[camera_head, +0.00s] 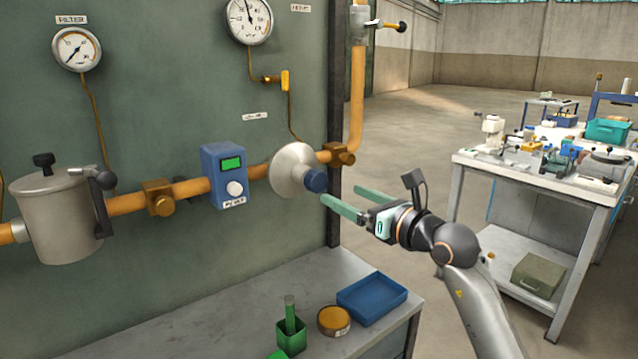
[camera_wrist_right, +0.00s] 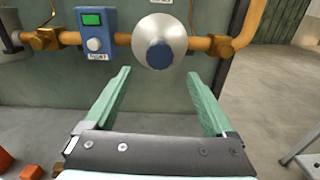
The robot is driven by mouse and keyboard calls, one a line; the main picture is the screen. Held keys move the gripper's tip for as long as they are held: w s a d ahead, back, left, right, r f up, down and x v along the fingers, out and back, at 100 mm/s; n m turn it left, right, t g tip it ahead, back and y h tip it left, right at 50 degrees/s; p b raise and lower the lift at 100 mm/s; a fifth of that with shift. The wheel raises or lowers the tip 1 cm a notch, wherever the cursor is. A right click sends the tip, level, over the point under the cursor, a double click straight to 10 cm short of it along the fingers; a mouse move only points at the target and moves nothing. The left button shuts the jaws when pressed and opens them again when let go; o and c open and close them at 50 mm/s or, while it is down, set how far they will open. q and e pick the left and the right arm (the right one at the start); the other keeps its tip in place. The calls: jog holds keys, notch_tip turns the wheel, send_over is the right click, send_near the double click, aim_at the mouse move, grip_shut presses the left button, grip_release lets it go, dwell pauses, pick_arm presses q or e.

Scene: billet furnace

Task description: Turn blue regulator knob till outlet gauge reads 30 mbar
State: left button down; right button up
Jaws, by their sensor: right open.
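The blue regulator knob (camera_head: 316,181) sits on the front of a silver, bell-shaped regulator (camera_head: 289,168) on the orange pipe. It also shows in the right wrist view (camera_wrist_right: 160,56), above and between the fingers. The upper gauge (camera_head: 248,18), joined by a thin pipe toward the regulator, is cut by the top edge; its reading is too small to tell. A second gauge (camera_head: 77,46) hangs under a FILTER label. My right gripper (camera_head: 342,200) is open and empty, its green fingers just right of the knob and apart from it. My left gripper is not in view.
A blue box with a green display (camera_head: 223,176) sits on the pipe left of the regulator. A grey filter pot (camera_head: 60,218) is farther left. Below stands a bench (camera_head: 240,325) with a blue tray (camera_head: 371,300). A cluttered white table (camera_head: 600,196) stands at right.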

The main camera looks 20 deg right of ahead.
aim_at(320, 184)
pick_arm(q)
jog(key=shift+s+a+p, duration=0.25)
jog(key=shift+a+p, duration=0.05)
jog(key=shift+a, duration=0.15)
pick_arm(e)
jog(key=x, duration=0.9)
jog(key=shift+w+a, duration=0.1)
jog(key=shift+f, duration=0.1)
jog(key=c, duration=1.4)
jog(key=shift+p, duration=0.35)
jog(key=m+p, duration=0.1)
jog(key=p, duration=0.1)
jog(key=m+p, duration=0.2)
jog(key=shift+r+p, duration=0.25)
jog(key=shift+p, duration=0.15)
jog(key=shift+m, duration=0.4)
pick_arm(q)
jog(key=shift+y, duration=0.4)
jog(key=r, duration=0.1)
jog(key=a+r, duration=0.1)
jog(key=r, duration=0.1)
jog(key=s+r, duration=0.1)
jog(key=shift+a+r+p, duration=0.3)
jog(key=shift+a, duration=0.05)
pick_arm(e)
jog(key=shift+f, duration=0.25)
